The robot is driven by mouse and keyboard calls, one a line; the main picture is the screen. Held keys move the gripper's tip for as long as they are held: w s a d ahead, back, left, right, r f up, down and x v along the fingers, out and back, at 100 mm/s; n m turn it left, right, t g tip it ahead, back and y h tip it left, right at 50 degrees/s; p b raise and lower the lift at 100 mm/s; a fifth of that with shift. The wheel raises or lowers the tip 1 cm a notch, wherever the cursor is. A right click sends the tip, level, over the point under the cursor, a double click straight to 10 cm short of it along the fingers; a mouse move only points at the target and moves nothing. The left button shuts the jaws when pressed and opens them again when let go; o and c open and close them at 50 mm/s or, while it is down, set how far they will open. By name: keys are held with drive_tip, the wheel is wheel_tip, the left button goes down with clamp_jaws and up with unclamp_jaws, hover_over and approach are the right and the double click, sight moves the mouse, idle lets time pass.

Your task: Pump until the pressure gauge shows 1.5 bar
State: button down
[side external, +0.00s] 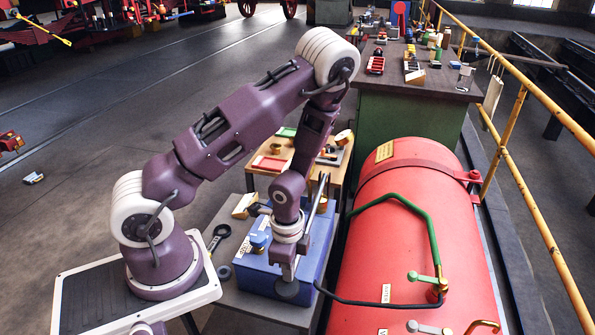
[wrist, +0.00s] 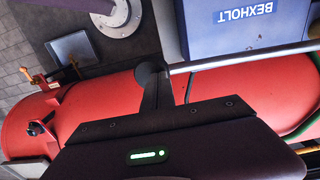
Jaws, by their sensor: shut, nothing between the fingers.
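The pump is a blue box (side external: 262,278) on a grey bench, with a blue cap on top. Its side also shows in the wrist view, lettered BEXHOLT (wrist: 215,38). A long metal lever (side external: 319,191) slopes down across the box; its rod also shows in the wrist view (wrist: 245,56). A dark round knob (side external: 287,291) appears to be the lever's near end; it shows in the wrist view too (wrist: 149,75). My gripper (side external: 287,273) points down, shut and empty, right at the knob. Contact is likely but not certain. I cannot make out a pressure gauge dial.
A red boiler (side external: 390,235) with a green pipe (side external: 430,240) lies right of the pump. A black hose runs between them. A wooden table (side external: 340,175) with parts stands behind. Loose tools (side external: 217,237) lie left of the box. A yellow railing (side external: 520,200) borders the right.

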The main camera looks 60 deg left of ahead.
wheel_tip(320, 180, up, 15)
drive_tip(key=shift+f, duration=0.2)
drive_tip(key=shift+s, duration=0.1)
drive_tip(key=shift+f, duration=8)
wheel_tip(320, 180, up, 16)
drive_tip(key=shift+f, duration=0.15)
